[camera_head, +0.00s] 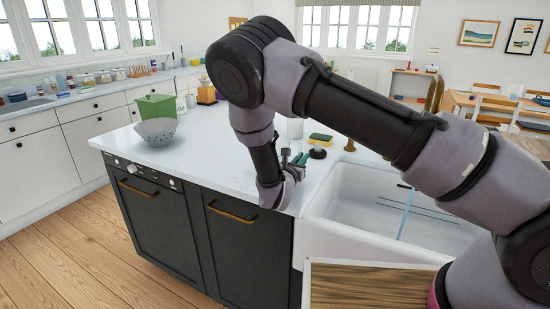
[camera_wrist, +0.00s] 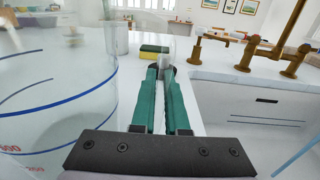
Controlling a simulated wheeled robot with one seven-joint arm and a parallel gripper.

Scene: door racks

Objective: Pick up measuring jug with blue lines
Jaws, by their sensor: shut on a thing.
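The measuring jug (camera_wrist: 75,75) is clear, with blue lines and red numbers. It fills the left of the wrist view, very near the camera and partly cut off by the frame. My gripper (camera_wrist: 162,72) has green fingers, close together, just right of the jug's wall. They are shut on a thin clear part that I take to be the jug's; the exact contact is hard to see. In the head view my gripper (camera_head: 300,158) is low over the counter near the sink. I cannot make out the jug there; my arm may hide it.
A yellow-green sponge (camera_head: 320,139) and a round black item (camera_head: 317,153) lie beyond my gripper. The white sink (camera_head: 345,247) and brass tap (camera_wrist: 245,52) are on the right. A grey colander (camera_head: 156,131) and green box (camera_head: 156,107) stand left. Counter between is clear.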

